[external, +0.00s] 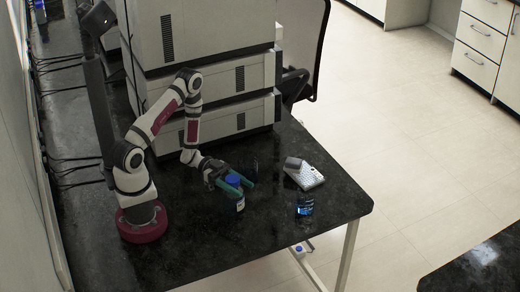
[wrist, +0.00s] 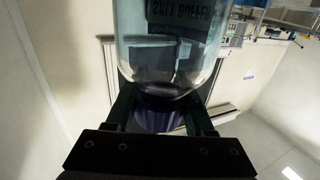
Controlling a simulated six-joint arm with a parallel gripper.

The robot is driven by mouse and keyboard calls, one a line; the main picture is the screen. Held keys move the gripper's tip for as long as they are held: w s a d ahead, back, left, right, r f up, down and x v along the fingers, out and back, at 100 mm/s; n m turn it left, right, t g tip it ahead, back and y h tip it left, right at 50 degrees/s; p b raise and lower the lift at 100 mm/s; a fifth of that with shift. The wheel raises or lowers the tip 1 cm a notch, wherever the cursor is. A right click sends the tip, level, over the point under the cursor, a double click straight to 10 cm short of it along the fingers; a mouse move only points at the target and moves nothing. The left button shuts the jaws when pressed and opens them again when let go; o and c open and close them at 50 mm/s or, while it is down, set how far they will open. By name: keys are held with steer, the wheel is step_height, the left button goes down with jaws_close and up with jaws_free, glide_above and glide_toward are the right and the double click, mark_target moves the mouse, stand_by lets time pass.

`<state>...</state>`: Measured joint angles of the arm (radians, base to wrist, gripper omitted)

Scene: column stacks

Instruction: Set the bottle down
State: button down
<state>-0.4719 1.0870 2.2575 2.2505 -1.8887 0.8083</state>
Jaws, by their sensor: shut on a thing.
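The bottle (external: 240,203) is clear with a blue cap and a label, and stands upright over the black bench top. My gripper (external: 234,183) is shut on it near the cap, with a green finger on each side. In the wrist view the bottle (wrist: 170,60) fills the upper middle, its dark blue cap between my gripper's fingers (wrist: 162,118). Its printed label shows upside down. I cannot tell whether the bottle's base touches the bench or hangs just above it.
A small glass vessel with blue liquid (external: 304,207) stands right of the bottle. A white rack with a grey piece (external: 306,178) lies behind it. Stacked instrument boxes (external: 210,105) stand at the back. Bench top (external: 225,240) in front of the bottle is clear up to the edge.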

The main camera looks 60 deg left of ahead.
steer(key=shift+c, duration=1.4)
jaws_free()
steer(key=shift+f, duration=0.1)
steer(key=v, duration=0.7)
steer(key=shift+a, duration=0.3)
steer(key=shift+s, duration=0.1)
